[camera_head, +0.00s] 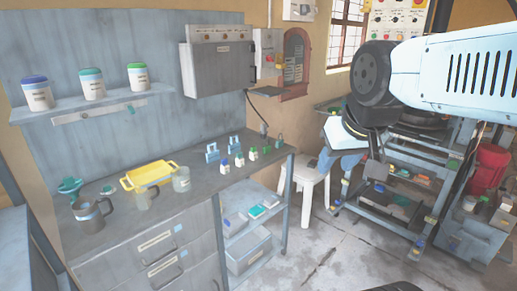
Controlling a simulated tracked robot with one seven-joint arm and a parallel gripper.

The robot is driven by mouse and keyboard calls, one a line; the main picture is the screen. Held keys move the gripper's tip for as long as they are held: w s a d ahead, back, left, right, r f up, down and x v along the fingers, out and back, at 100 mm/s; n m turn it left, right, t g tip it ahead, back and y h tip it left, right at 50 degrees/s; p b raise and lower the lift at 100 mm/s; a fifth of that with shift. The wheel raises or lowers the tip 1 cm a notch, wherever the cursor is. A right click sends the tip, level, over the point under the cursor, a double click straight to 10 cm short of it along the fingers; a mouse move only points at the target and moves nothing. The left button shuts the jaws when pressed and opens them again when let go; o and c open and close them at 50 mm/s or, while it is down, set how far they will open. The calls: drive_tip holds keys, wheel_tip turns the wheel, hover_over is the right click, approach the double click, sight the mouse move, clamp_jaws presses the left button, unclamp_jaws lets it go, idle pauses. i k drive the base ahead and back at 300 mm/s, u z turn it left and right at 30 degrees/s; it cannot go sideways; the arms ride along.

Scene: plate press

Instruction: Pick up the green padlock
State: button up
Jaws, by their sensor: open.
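A small green padlock (279,141) appears to stand at the far right end of the grey workbench top (205,200), near the back wall; it is small, and its details are hard to make out. Two blue padlocks (212,153) stand upright further left on the same bench. My gripper (374,166) hangs at the end of my arm on the right, in front of the cluttered trolley. It is well to the right of the bench and apart from the green padlock. Its fingers are dark and hard to separate from the background; it is open, with nothing seen in it.
Small white bottles (239,160) with blue or green tops stand in front of the padlocks. A yellow tray (150,173), jugs and a green funnel (70,187) occupy the bench's left. A white stool (311,182) stands right of the bench. Floor in front is clear.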

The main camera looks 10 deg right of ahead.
sight(267, 149)
drive_tip(key=u, duration=0.05)
drive_tip(key=i, duration=0.95)
drive_tip(key=z, duration=0.1)
